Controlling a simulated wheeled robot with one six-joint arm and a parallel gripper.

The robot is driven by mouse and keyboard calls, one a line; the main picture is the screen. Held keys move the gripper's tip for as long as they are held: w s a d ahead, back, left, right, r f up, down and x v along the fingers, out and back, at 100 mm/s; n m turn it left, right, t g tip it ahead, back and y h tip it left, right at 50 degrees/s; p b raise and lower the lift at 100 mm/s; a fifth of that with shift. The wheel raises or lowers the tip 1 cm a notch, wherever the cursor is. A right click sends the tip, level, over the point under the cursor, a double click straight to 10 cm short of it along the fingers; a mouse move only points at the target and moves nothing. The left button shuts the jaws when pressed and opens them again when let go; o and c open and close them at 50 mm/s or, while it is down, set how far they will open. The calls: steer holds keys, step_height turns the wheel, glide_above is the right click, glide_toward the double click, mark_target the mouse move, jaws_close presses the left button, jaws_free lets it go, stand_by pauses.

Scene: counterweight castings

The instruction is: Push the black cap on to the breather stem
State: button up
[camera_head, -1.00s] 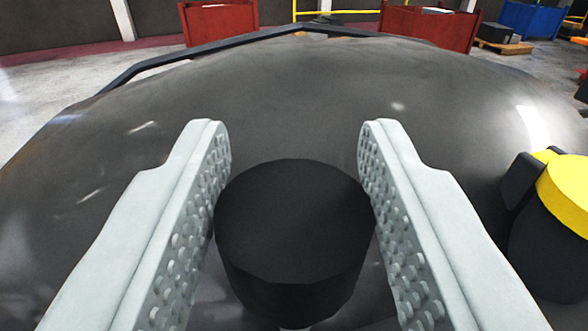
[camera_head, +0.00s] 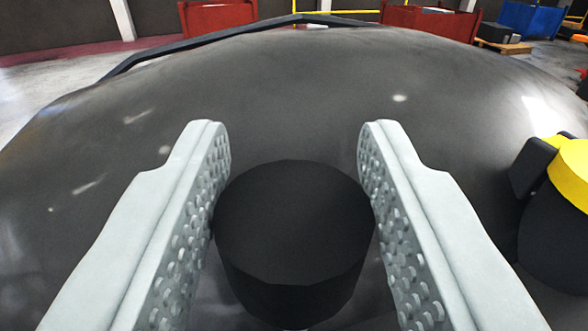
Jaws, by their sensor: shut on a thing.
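The black cap (camera_head: 292,225) is a short, flat-topped cylinder at the bottom middle of the view. My gripper (camera_head: 294,165) is shut on it, with one pale grey, studded finger against each side. The cap is held upright over a large, dark, glossy domed casting (camera_head: 300,90). The breather stem is not seen; the cap and the fingers hide what lies directly below. I cannot tell whether the cap touches anything underneath.
A black fitting with a yellow top (camera_head: 572,175) stands on the casting at the right edge, close to my right finger. A dark bar (camera_head: 215,42) runs along the casting's far rim. Red bins (camera_head: 218,17) and a blue bin (camera_head: 530,18) stand far behind.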

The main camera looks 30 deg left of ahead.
steer(key=shift+f, duration=0.85)
steer(key=o, duration=0.9)
steer(key=v, duration=1.7)
steer(key=shift+s+d, duration=0.15)
steer(key=shift+s, duration=0.05)
